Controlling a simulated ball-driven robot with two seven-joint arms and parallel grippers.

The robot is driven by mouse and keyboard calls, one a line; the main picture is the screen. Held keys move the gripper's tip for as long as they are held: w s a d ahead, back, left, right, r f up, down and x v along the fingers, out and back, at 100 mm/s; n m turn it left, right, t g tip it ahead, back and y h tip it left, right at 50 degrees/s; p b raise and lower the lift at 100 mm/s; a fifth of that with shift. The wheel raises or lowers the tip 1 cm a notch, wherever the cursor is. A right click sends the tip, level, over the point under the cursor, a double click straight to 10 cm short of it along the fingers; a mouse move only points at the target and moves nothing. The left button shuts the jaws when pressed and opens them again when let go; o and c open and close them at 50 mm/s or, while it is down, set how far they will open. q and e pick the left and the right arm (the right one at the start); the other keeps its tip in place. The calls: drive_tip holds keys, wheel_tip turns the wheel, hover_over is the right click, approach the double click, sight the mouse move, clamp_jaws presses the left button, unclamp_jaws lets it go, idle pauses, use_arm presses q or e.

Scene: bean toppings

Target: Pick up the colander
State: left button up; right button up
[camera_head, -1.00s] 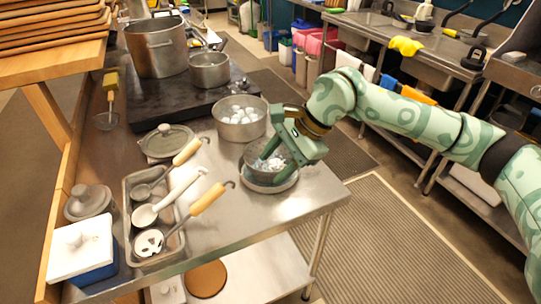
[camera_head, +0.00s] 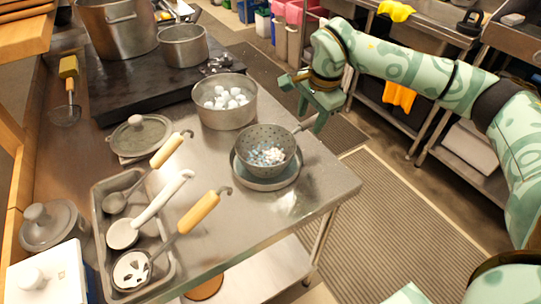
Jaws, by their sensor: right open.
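The grey perforated colander (camera_head: 262,134) rests upright in a shallow grey dish (camera_head: 290,180) on the steel table. Small white and bluish pieces (camera_head: 267,156) lie in its bottom. Its handle (camera_head: 308,123) points up and right. My right gripper (camera_head: 303,104) is open and empty at the far right side of the colander, by the handle. One finger is close to the handle's end; I cannot tell whether they touch. My left gripper is not in view.
A pot with white balls (camera_head: 252,112) stands just behind the colander. A tray (camera_head: 172,268) of ladles and a lidded pan (camera_head: 140,135) are to the left. Larger pots (camera_head: 184,46) stand on a black stove at the back. The table's front right corner is clear.

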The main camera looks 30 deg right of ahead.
sight(304, 130)
drive_tip(key=shift+f, duration=0.25)
drive_tip(key=f+b, duration=0.1)
drive_tip(key=w+f, duration=0.1)
drive_tip(key=f, duration=0.1)
drive_tip(key=f+b, duration=0.1)
drive_tip(key=f, duration=0.1)
drive_tip(key=shift+w+a+b, duration=0.15)
drive_tip(key=shift+a+b, duration=0.15)
drive_tip(key=shift+a, duration=0.1)
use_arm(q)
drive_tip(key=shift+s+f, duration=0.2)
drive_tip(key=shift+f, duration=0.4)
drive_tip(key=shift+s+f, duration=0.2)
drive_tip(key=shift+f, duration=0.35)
use_arm(e)
drive_tip(key=shift+r, duration=0.15)
drive_tip(key=shift+c, duration=0.4)
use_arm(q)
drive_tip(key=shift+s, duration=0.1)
use_arm(e)
clamp_jaws()
drive_tip(key=shift+r, duration=0.1)
